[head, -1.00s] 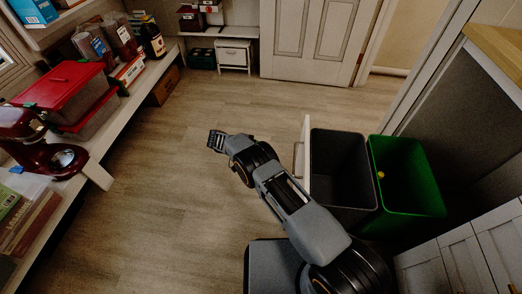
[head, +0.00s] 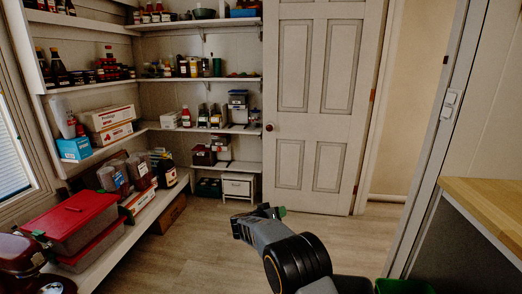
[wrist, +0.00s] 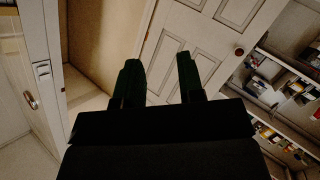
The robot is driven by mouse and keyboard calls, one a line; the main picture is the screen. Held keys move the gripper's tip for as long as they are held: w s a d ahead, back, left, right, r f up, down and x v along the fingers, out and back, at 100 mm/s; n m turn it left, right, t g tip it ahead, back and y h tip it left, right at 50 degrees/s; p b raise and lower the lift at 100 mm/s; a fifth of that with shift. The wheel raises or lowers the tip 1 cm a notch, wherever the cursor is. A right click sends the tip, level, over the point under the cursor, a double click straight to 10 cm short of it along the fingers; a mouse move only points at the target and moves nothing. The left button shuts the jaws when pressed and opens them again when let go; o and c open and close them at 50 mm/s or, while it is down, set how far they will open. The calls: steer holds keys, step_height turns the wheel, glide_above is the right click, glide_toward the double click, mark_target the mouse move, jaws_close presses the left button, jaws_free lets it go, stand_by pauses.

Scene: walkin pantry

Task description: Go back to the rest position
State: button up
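My gripper (wrist: 158,80) shows in the wrist view with its two dark fingers apart and nothing between them. In the head view my gripper (head: 270,211) is at the end of my arm, low in the middle of the picture, pointing away toward the white door. It touches nothing that I can see. The fingertips are small and partly hidden behind the wrist in the head view.
A closed white panelled door (head: 318,110) stands ahead. Shelves with jars and boxes line the left and back, including a red-lidded bin (head: 72,222). A wooden counter (head: 485,208) is at right, and a green bin's rim (head: 404,287) shows below. The floor (head: 190,250) is clear.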

step_height(320, 180, up, 16)
steer(key=n+t+y+p, duration=0.2)
steer(key=t+y+p, duration=0.2)
steer(key=y+p, duration=0.1)
steer(key=s+r+n+g+y+p, duration=0.2)
steer(key=s+r+n+y+p, duration=0.1)
steer(key=s+r+y+p, duration=0.65)
steer(key=s+d+r+m+g+h+p, duration=0.1)
steer(key=s+d+g+h+p, duration=0.1)
steer(key=s, duration=1.3)
steer(key=s+d+r+m+g+h+p, duration=0.1)
steer(key=s+d+g+p, duration=0.3)
steer(key=s, duration=1.1)
steer(key=d+g, duration=0.3)
steer(key=d, duration=0.1)
steer(key=shift+r+h, duration=0.25)
steer(key=shift+h, duration=0.1)
steer(key=shift+d, duration=0.1)
